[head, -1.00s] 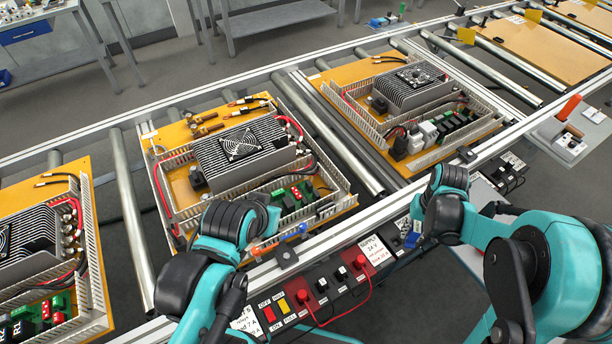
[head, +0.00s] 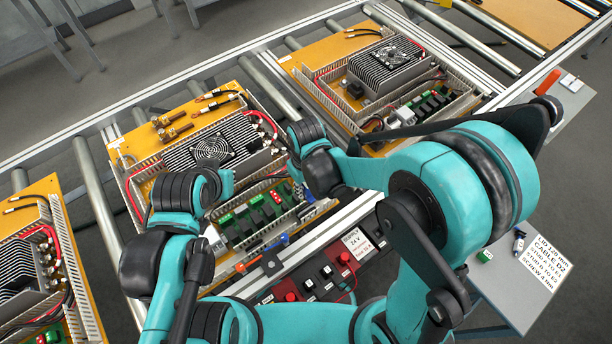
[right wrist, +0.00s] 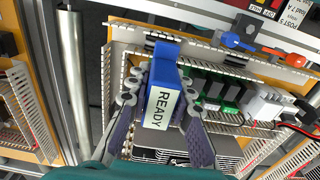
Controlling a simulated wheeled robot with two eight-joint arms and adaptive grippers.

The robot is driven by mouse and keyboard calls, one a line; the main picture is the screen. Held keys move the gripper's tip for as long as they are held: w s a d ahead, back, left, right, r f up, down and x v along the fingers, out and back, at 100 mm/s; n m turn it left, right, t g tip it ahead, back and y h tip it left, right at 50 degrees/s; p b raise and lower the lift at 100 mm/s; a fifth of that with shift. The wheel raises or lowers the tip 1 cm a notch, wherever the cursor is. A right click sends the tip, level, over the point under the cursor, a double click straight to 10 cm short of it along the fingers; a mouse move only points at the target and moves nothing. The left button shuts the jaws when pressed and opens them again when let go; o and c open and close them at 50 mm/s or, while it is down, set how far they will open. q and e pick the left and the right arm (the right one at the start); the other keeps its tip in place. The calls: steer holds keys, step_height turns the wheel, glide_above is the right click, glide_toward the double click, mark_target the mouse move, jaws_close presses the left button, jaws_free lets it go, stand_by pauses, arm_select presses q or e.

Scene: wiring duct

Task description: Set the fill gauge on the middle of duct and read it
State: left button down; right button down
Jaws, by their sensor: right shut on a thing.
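The fill gauge (right wrist: 163,85) is a blue block with a white face reading "READY" in the right wrist view. My right gripper (right wrist: 158,108) is shut on it, with a finger on each side. In the head view my right gripper (head: 299,195) is at the right end of the middle panel, largely hidden by my arm. The pale slotted duct (right wrist: 220,122) runs along the panel behind and beside the gauge. I cannot tell whether gauge and duct touch. My left gripper (head: 214,236) is over the panel's front left, mostly hidden behind its wrist.
The middle panel carries a finned unit with a fan (head: 212,148) and green terminal blocks (head: 255,212). A supply box with red knobs (head: 318,277) is in front. A side table (head: 515,285) stands at right.

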mark_target(306, 197)
steer(key=shift+s, duration=0.1)
steer(key=shift+f, duration=0.15)
steer(key=shift+f+b, duration=0.5)
steer(key=shift+b, duration=0.2)
step_height(306, 197, down, 5)
steer(key=b, duration=0.4)
steer(key=shift+r, duration=0.15)
steer(key=shift+b, duration=0.35)
stand_by(1.0)
